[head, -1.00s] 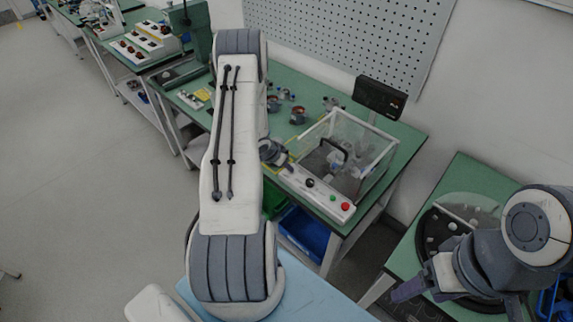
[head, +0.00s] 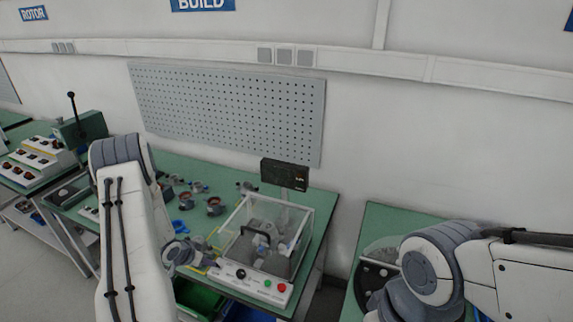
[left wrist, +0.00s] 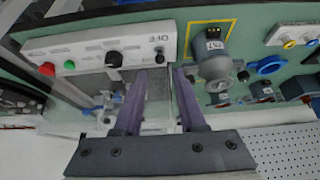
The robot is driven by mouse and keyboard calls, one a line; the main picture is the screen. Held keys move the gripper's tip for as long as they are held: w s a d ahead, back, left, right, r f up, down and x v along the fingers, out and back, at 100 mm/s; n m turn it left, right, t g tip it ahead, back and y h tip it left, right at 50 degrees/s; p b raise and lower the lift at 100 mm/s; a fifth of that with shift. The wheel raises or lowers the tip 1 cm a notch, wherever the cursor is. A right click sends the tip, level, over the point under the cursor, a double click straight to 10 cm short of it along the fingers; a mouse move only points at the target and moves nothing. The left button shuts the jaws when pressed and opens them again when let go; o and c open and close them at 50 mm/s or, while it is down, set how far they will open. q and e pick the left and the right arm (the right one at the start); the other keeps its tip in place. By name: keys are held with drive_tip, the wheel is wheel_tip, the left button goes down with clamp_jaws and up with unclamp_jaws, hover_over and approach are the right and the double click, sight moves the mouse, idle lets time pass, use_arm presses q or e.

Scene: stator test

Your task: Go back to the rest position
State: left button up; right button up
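My left gripper (head: 212,262) is partly hidden by its own wrist at the front of the tester, near the control panel. In the left wrist view its two purple fingers (left wrist: 161,78) stand apart with nothing between them. Beyond them are the panel with red, green and black knobs (left wrist: 100,50) and a grey motor-like part (left wrist: 214,66) in a yellow-outlined square. My right arm comes in from the right over the right-hand table; its fingers are outside the head view.
The clear-walled tester (head: 272,240) stands on the green table (head: 180,165), with a dark display (head: 284,173) behind it. Several small parts (head: 214,206) lie to its left. A round dark fixture (head: 378,268) is on the right table (head: 390,222). A pegboard (head: 230,110) hangs on the wall.

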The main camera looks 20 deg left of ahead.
use_arm(q)
drive_tip(key=w+d+r+m+g+y+b, duration=0.1)
drive_tip(key=w+d+r+b, duration=0.2)
drive_tip(key=w+d+r, duration=0.4)
drive_tip(key=s+d+r+m+g+b, duration=0.1)
drive_tip(key=s+d+r+b, duration=0.15)
drive_tip(key=d, duration=0.55)
drive_tip(key=s+d+r+m+b, duration=0.1)
drive_tip(key=s+d+r, duration=0.25)
drive_tip(key=d, duration=0.45)
drive_tip(key=s+d+r+m+g+b, duration=0.1)
drive_tip(key=s+d, duration=0.4)
drive_tip(key=s, duration=0.3)
drive_tip(key=s+d+r+m+g+h+b, duration=0.1)
drive_tip(key=s+d+r+b, duration=0.1)
drive_tip(key=s+d, duration=0.3)
drive_tip(key=s+d+r+m+g+b, duration=0.1)
drive_tip(key=s+d, duration=0.4)
drive_tip(key=s, duration=0.7)
drive_tip(key=shift+s+d+r+g+h+b, duration=0.15)
drive_tip(key=shift+r+g+h+b, duration=0.15)
drive_tip(key=shift+r+g, duration=0.2)
